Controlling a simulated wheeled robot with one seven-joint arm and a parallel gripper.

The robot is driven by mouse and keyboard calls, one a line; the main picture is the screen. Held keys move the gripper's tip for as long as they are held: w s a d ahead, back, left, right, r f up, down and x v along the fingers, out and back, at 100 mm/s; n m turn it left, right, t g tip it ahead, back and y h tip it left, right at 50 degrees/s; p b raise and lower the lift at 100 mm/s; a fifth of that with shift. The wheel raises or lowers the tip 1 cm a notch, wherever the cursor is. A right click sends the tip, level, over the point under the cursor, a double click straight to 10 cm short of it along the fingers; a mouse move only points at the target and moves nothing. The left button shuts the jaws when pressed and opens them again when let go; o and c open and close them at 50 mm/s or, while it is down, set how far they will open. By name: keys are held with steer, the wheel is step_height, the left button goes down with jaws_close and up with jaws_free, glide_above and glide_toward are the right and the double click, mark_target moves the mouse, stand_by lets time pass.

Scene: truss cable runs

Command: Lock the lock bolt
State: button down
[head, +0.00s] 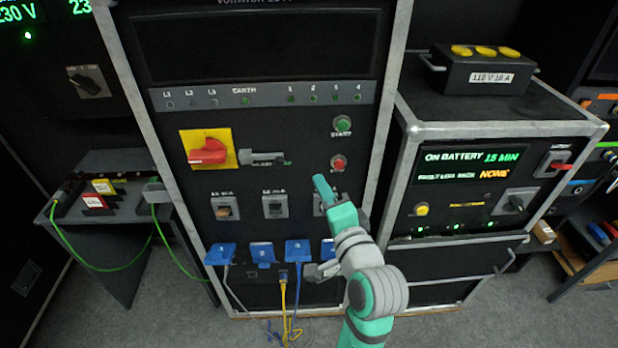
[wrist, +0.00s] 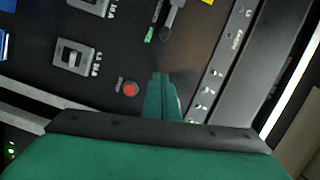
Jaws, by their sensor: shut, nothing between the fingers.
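The lock bolt (head: 262,157) is a short grey bar with a knob at its left end, lying level on the dark panel just right of the red rotary handle. A small label with a green mark sits at its right end. In the wrist view the bolt (wrist: 174,16) shows at the top, partly cut off, with the green mark beside it. My gripper (head: 322,186) is shut and empty. It is in front of the panel, right of and below the bolt, and apart from it. In the wrist view its closed fingertips (wrist: 161,78) point toward the panel, near the red button.
The red rotary handle (head: 208,152) on its yellow plate is left of the bolt. A green start button (head: 343,124) and a red button (head: 338,164) are to the right. Breakers (head: 275,206) and blue sockets with cables (head: 262,252) are below. The panel around the bolt is clear.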

steer(key=w+a+f, duration=0.1)
steer(key=w+a, duration=0.5)
steer(key=w, duration=0.2)
steer(key=shift+w+f, duration=0.2)
steer(key=shift+w, duration=0.2)
